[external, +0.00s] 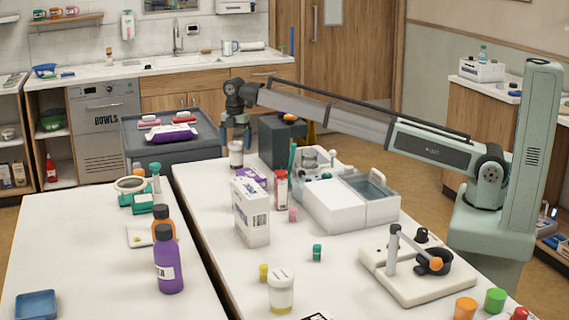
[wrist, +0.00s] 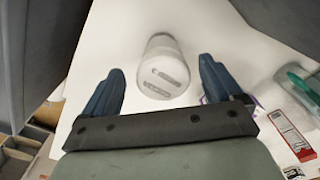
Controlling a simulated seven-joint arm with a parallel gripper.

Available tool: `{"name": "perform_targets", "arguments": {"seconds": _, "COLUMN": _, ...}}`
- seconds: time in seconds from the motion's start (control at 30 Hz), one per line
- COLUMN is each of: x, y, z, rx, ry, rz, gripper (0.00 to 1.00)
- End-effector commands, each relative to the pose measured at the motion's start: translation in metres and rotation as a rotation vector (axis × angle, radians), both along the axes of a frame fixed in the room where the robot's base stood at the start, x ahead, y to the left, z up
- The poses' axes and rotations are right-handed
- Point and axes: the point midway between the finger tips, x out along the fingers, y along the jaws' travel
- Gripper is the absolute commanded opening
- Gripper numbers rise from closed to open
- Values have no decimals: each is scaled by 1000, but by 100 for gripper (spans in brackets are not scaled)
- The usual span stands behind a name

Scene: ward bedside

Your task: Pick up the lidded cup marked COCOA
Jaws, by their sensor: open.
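A white lidded cup (external: 236,159) stands upright at the far end of the long white table, just below my gripper (external: 236,135). In the wrist view the cup (wrist: 164,68) shows its pale lid with two dark slots. It lies between the two blue fingers of my gripper (wrist: 161,75), with a gap on each side. My gripper is open and empty. A second lidded cup (external: 281,292) with a white lid and a yellowish lower part stands near the table's front. I cannot read a COCOA mark on either cup.
A white carton (external: 251,212), a red-and-white box (external: 281,190) and a purple packet (external: 252,175) stand near the far cup. A divided white bin (external: 335,207) is to their right. A dark grey box (external: 282,142) is close behind. A gap separates the two tables.

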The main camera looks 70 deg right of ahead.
Motion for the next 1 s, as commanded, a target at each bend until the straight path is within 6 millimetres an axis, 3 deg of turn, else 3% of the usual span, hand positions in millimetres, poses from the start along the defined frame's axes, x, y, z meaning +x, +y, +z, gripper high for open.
{"name": "perform_targets", "arguments": {"seconds": 0.33, "x": -2, "y": 3, "z": -23, "rx": 0, "ry": 1, "rz": 0, "gripper": 93}}
{"name": "perform_targets", "arguments": {"seconds": 0.63, "x": -3, "y": 6, "z": -60, "rx": 0, "ry": 0, "rz": -1, "gripper": 93}}
{"name": "perform_targets", "arguments": {"seconds": 0.9, "x": -3, "y": 6, "z": -64, "rx": 0, "ry": -1, "rz": -1, "gripper": 93}}
{"name": "perform_targets", "arguments": {"seconds": 1.0, "x": -3, "y": 6, "z": -64, "rx": 0, "ry": -1, "rz": -1, "gripper": 84}}
